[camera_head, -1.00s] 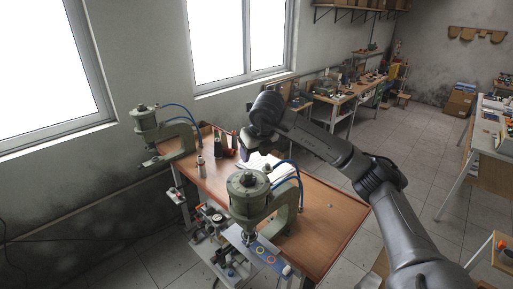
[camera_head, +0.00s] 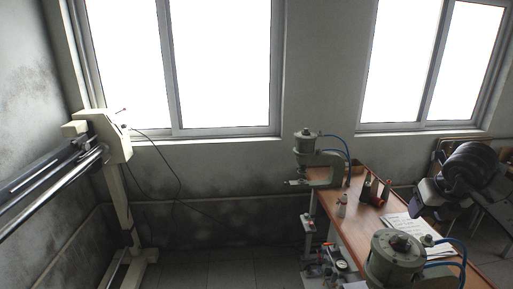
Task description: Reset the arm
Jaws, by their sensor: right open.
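My right arm comes in at the right edge of the head view. Its dark gripper (camera_head: 428,203) hangs above the far right part of the brown workbench, over white papers (camera_head: 400,226). It is open; its fingertips are small and dark, and I see nothing held between them. My left gripper is not in view.
Two green-grey pneumatic presses with blue hoses stand on the workbench (camera_head: 354,233), one at its far left end (camera_head: 306,143) and one nearer (camera_head: 396,256). A small bottle (camera_head: 341,206) stands between them. A cream machine with long rails (camera_head: 113,139) stands at the left. The floor between is clear.

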